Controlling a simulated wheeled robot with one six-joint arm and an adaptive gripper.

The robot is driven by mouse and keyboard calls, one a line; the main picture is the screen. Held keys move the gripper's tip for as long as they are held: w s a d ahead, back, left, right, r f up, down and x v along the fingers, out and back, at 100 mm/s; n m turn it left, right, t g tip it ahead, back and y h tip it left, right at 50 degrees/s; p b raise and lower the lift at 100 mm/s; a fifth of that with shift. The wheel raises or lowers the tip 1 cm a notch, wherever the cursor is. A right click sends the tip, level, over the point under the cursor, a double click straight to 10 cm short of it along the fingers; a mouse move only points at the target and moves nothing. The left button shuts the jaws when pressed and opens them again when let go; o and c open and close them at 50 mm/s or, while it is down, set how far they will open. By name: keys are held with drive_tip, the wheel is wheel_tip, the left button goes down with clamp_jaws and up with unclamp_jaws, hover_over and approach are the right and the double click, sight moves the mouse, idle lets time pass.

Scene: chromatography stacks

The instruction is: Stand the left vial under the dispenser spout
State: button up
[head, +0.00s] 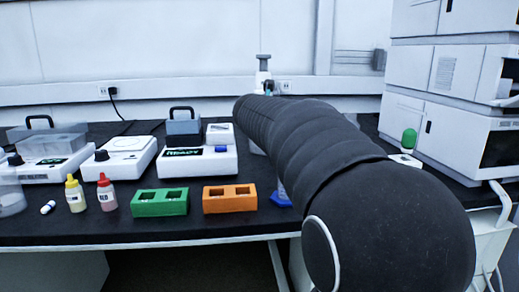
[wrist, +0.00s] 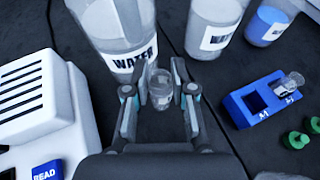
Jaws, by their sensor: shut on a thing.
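My gripper (wrist: 160,82) is shut on a small clear glass vial (wrist: 161,97), seen between its fingers in the wrist view. The vial is close to a large clear bottle labelled WATER (wrist: 112,28); I cannot tell whether they touch. A blue two-slot rack (wrist: 262,103) lies to the right, with its left slot empty and another clear vial (wrist: 289,82) in its right slot. The dispenser spout cannot be made out in the wrist view. In the head view my arm hides the gripper and the held vial.
A white device with a blue READ button (wrist: 40,100) stands left of the gripper. Two more labelled bottles (wrist: 213,22) (wrist: 267,22) stand behind on the right. Green caps (wrist: 296,139) lie by the rack. Green (head: 160,203) and orange (head: 230,199) racks sit near the bench's front.

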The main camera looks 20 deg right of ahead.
drive_tip(key=shift+w+a+f, duration=0.35)
drive_tip(key=shift+w+f, duration=0.3)
drive_tip(key=shift+w, duration=0.2)
drive_tip(key=shift+f+b, duration=1)
drive_tip(key=shift+f, duration=0.85)
drive_tip(key=shift+f, duration=0.1)
drive_tip(key=o, duration=0.8)
drive_tip(key=shift+s+r, duration=0.1)
drive_tip(key=shift+r, duration=0.1)
drive_tip(key=p+v, duration=0.1)
drive_tip(key=v, duration=1)
drive_tip(key=shift+s+a, duration=0.25)
drive_tip(key=shift+s, duration=0.05)
